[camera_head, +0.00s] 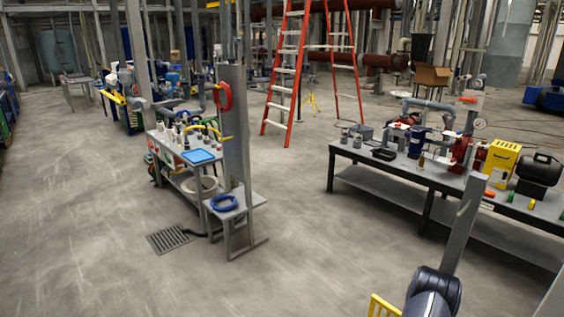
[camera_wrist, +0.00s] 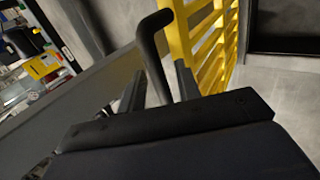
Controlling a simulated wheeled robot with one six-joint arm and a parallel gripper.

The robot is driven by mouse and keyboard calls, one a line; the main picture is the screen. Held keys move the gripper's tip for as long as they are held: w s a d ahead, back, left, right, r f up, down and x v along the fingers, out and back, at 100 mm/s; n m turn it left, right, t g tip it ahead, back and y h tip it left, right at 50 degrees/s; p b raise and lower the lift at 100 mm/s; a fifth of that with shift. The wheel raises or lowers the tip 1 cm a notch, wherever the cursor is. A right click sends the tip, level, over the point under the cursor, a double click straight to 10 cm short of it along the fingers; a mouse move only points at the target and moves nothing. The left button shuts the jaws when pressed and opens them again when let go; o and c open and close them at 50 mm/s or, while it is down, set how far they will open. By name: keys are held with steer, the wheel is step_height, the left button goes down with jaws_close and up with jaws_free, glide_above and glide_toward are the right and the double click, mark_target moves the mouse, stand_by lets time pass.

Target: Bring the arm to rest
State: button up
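My gripper (camera_wrist: 157,78) shows in the wrist view as a black body with two dark fingers standing apart. It looks open, and I see nothing clamped in it. A dark bent rod (camera_wrist: 150,38) rises in the gap between the fingers and curves over at the top. I cannot tell whether it touches a finger. In the head view, a dark rounded part of my arm (camera_head: 434,291) shows at the lower right. My gripper's fingers are not visible there.
A yellow slatted frame (camera_wrist: 207,38) stands close beyond the fingers; a yellow piece also shows in the head view (camera_head: 381,306). A long workbench (camera_head: 400,171) with tools stands at the right. A smaller bench (camera_head: 187,155) stands left of centre. The floor between is clear.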

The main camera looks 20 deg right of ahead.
steer(key=shift+w+f, duration=0.1)
steer(key=shift+f, duration=0.15)
steer(key=shift+a, duration=0.15)
steer(key=shift+s+a, duration=0.2)
steer(key=shift+s, duration=0.05)
steer(key=shift+w+r, duration=0.1)
